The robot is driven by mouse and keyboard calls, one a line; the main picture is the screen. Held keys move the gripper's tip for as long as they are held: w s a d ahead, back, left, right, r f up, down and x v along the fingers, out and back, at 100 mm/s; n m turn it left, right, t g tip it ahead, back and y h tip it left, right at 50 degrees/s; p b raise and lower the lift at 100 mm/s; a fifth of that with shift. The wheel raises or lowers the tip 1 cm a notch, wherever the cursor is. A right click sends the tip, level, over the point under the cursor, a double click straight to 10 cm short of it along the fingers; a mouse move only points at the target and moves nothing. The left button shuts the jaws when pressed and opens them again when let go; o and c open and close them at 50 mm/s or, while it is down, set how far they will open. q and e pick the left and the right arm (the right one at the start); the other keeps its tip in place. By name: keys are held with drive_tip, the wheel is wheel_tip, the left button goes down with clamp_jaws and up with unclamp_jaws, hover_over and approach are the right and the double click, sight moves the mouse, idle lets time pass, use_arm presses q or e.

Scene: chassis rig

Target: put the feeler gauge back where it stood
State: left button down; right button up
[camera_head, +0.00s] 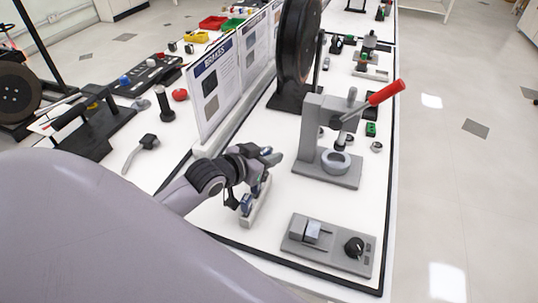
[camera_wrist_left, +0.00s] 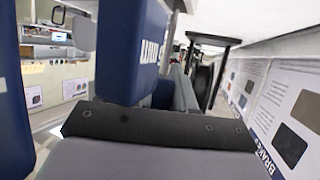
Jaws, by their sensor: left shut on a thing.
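My left gripper (camera_head: 256,180) reaches in from the left, low over the white bench in front of the display boards. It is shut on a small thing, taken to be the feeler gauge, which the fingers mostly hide. Its blue fingers show large in the left wrist view (camera_wrist_left: 132,50), with a pale grey piece between them near the top. A narrow light grey block (camera_head: 258,207) stands on the bench right under the gripper. I cannot tell whether the held thing touches it. My right gripper is out of view.
A grey press (camera_head: 326,172) with a red lever stands to the right of the gripper. A grey base with a black knob (camera_head: 354,246) lies nearer, to the right. A brakes board (camera_head: 215,88) stands close behind. Bare bench lies between the block and the press.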

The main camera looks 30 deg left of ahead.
use_arm(q)
drive_tip(key=shift+f, duration=0.3)
drive_tip(key=shift+f, duration=0.25)
drive_tip(key=c, duration=1)
unclamp_jaws()
drive_tip(key=shift+f, duration=0.1)
drive_tip(key=shift+s, duration=0.1)
drive_tip(key=shift+s+r, duration=0.15)
drive_tip(key=shift+r, duration=0.5)
drive_tip(key=v, duration=1.1)
drive_tip(key=shift+s+r+p, duration=0.15)
drive_tip(key=shift+r+p, duration=0.15)
drive_tip(key=shift+r, duration=0.05)
drive_tip(key=shift+s, duration=0.1)
